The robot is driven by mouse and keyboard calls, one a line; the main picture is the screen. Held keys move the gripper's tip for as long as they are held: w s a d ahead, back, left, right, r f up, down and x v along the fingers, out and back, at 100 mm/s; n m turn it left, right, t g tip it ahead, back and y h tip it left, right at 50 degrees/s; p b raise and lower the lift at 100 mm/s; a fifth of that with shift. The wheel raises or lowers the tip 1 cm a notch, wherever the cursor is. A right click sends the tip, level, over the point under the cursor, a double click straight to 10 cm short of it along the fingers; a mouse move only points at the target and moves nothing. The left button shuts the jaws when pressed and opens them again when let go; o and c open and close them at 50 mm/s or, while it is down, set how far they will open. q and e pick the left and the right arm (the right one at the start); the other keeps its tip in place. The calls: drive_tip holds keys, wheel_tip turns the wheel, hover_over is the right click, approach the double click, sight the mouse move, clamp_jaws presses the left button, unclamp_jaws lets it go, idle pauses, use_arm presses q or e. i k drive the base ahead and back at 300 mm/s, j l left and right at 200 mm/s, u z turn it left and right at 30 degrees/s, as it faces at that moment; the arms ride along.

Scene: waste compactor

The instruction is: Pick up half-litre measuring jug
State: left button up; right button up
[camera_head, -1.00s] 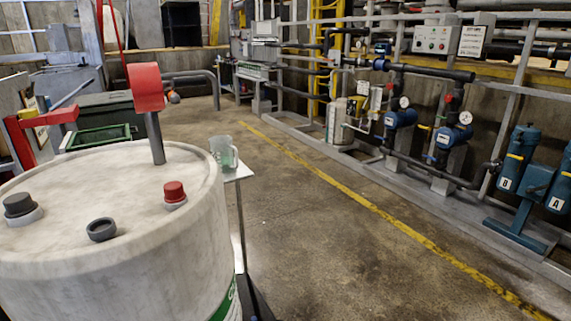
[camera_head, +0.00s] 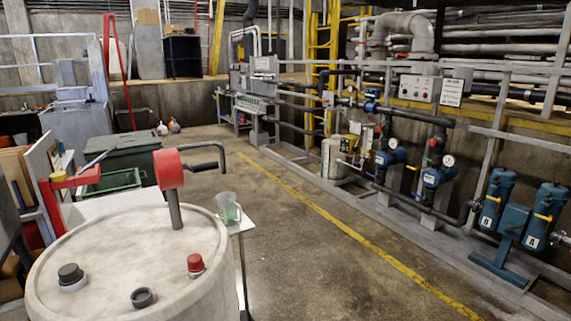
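The half-litre measuring jug (camera_head: 228,208) is a clear, slightly greenish cup with a handle. It stands upright on a small white table (camera_head: 240,226), just behind the right edge of a large pale drum. Its lower left part is close to the drum's outline and may be partly hidden. Neither of my grippers shows in the head view, so I cannot see how they stand.
The pale drum (camera_head: 120,262) with caps and a red-topped post (camera_head: 169,168) fills the lower left. A green bin (camera_head: 125,155) stands behind it. Pumps and pipes (camera_head: 437,177) line the right. The floor (camera_head: 310,270) between is clear.

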sight(227, 205)
drive_tip(key=i+l+z, duration=0.5)
drive_tip(key=l, duration=0.2)
drive_tip(key=i+l+z, duration=0.75)
drive_tip(key=i+z, duration=0.2)
drive_tip(key=i, duration=0.3)
drive_tip(key=i+j+u, duration=0.1)
drive_tip(key=i+u, duration=0.6)
drive_tip(key=u, duration=0.15)
drive_tip(key=i+l+u, duration=0.15)
drive_tip(key=i+u, duration=0.25)
drive_tip(key=i+j+u, duration=0.15)
drive_tip(key=i+u, duration=0.5)
drive_tip(key=u, duration=0.25)
drive_tip(key=i+l+u, duration=0.1)
drive_tip(key=i+u, duration=0.35)
drive_tip(key=k, duration=0.1)
